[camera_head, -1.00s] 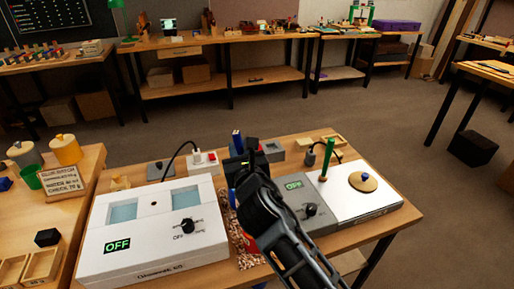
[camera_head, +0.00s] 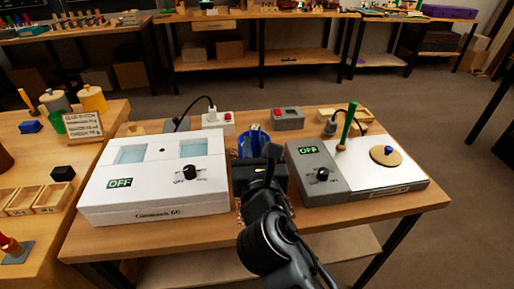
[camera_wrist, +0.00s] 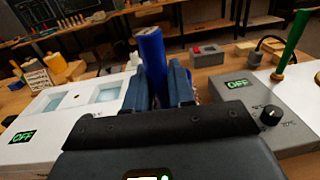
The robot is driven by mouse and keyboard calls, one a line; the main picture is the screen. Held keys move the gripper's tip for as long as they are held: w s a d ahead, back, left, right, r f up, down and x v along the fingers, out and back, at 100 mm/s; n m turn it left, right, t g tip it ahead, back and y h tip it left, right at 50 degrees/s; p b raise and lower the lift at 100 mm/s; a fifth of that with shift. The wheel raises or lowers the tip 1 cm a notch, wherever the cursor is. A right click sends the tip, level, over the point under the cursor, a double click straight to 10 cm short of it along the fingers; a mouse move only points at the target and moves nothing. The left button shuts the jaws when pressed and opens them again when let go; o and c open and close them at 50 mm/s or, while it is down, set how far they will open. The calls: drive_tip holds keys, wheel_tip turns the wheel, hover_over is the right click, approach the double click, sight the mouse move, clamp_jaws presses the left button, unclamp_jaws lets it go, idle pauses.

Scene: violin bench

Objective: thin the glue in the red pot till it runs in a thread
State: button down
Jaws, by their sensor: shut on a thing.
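My gripper (camera_head: 255,148) is over the gap between two machines, shut on a blue cylinder (camera_wrist: 152,58) that stands upright between its fingers in the wrist view. I cannot tell what the cylinder is. The white machine (camera_head: 154,205) on the left has two pale blue wells (camera_head: 196,148), a knob and a display reading OFF. I cannot make out a red pot or glue.
The left bench (camera_head: 100,150) holds a sign (camera_head: 82,124), a yellow lidded jar (camera_head: 92,98), a green cup (camera_head: 57,121), a black block (camera_head: 62,173) and small wooden trays (camera_head: 52,199). Switch boxes (camera_head: 288,118) and cables lie behind the machines. Bare bench shows in front.

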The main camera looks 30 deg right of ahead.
drive_tip(key=shift+f+b, duration=0.7)
drive_tip(key=shift+f, duration=0.15)
drive_tip(key=shift+d+r+m, duration=0.15)
drive_tip(key=shift+d+m, duration=0.15)
drive_tip(key=shift+m, duration=0.3)
drive_tip(key=shift+w+d+f+m+g+y+p, duration=0.1)
drive_tip(key=shift+d+f+m+g+y+p, duration=0.35)
drive_tip(key=shift+m+p, duration=0.8)
drive_tip(key=shift+w+d+f+m+g+y+p, duration=0.1)
drive_tip(key=shift+d+f+m+g+y+p, duration=0.2)
drive_tip(key=shift+d+m+g+y+p, duration=0.8)
drive_tip(key=shift+d+f+m+t+y+p, duration=0.15)
drive_tip(key=shift+f+m+y+p, duration=0.15)
drive_tip(key=shift+m+p, duration=1.05)
drive_tip(key=shift+f+n+p, duration=0.1)
drive_tip(key=shift+n+p, duration=0.3)
